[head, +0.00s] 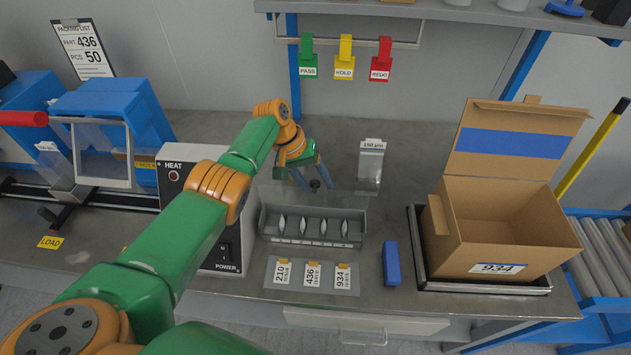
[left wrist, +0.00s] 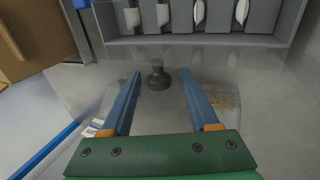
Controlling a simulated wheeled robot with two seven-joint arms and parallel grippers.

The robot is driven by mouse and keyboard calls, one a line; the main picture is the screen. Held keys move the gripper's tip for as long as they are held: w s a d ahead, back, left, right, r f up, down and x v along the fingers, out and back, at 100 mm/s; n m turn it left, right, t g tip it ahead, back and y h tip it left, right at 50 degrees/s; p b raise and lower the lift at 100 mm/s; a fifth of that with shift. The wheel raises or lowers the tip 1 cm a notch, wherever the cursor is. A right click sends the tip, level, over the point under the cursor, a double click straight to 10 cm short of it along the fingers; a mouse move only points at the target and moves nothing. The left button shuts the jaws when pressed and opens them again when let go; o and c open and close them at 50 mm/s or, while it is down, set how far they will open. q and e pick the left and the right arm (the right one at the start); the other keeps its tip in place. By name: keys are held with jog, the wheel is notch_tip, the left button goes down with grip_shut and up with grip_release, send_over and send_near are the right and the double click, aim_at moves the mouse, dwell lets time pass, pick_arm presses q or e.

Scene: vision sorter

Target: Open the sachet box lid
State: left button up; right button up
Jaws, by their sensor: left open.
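The grey sachet box (head: 268,222) stands mid-bench, with white sachets in its compartments. A black knob (head: 315,184) stands on that side, and in the left wrist view the knob (left wrist: 158,78) sits between my fingers. My left gripper (head: 308,184) is open, with fingertips either side of the knob and a gap on each side. My right gripper is out of view.
An open cardboard carton (head: 460,225) stands on a tray at the right. A clear stand (head: 369,168) is right of my gripper. A blue block (head: 391,264) and a label card (head: 298,273) lie in front. A power box (head: 222,250) is left of the sachet box.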

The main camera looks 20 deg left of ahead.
pick_arm(q)
jog(key=shift+a+r, duration=0.1)
jog(key=shift+r, duration=0.2)
jog(key=p+v, duration=0.1)
jog(key=v, duration=0.5)
jog(key=shift+r+p, duration=0.2)
jog(key=shift+p, duration=0.15)
jog(key=shift+a+r, duration=0.1)
jog(key=shift+a, duration=0.05)
